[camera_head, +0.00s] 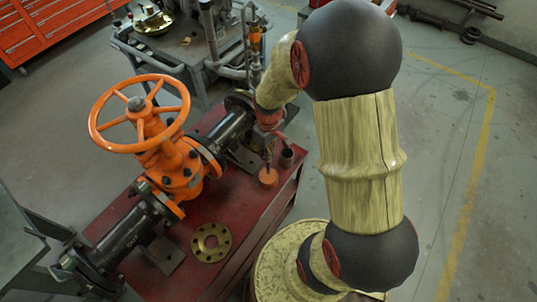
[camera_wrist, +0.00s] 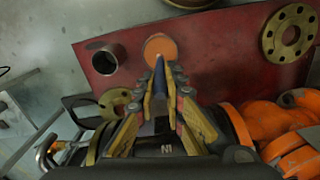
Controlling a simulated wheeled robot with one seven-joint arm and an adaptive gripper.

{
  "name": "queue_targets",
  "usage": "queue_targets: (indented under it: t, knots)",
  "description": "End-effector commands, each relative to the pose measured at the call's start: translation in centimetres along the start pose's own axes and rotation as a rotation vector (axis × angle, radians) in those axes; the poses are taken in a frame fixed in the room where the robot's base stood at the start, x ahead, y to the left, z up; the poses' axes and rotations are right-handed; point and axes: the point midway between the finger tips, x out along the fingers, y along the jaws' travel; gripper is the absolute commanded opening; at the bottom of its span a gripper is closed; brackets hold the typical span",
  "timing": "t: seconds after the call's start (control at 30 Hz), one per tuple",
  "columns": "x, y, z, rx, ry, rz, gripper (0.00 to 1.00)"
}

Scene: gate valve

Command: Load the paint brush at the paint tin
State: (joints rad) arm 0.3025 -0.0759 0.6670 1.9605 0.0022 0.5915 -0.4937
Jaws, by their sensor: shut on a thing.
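The paint tin (camera_head: 268,179) stands on the red bench, and its round orange top also shows in the wrist view (camera_wrist: 160,44). My gripper (camera_wrist: 162,92) is shut on the paint brush (camera_wrist: 160,80), a slim dark tool whose tip points toward the tin. In the wrist view the tip meets the near edge of the orange top; I cannot tell whether it touches. In the head view my gripper (camera_head: 267,147) is above the tin, pointing down. The brush's bristles are too small to make out.
An orange gate valve (camera_head: 177,162) with a handwheel sits between dark pipes on the red bench (camera_head: 240,215). A dark open cup (camera_head: 287,157) stands close right of the tin. A brass flange (camera_head: 211,242) lies on the bench front. The floor at right is clear.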

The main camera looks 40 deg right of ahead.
Motion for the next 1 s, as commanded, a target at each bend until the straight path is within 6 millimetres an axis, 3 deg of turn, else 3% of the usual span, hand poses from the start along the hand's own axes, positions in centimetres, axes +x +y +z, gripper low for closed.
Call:
queue_targets:
  t: [0.57,1.0]
  knots:
    - [-4.4,0.0,0.0,0.000,0.000,0.000,0.00]
    - [-4.5,0.0,0.0,0.000,0.000,0.000,0.00]
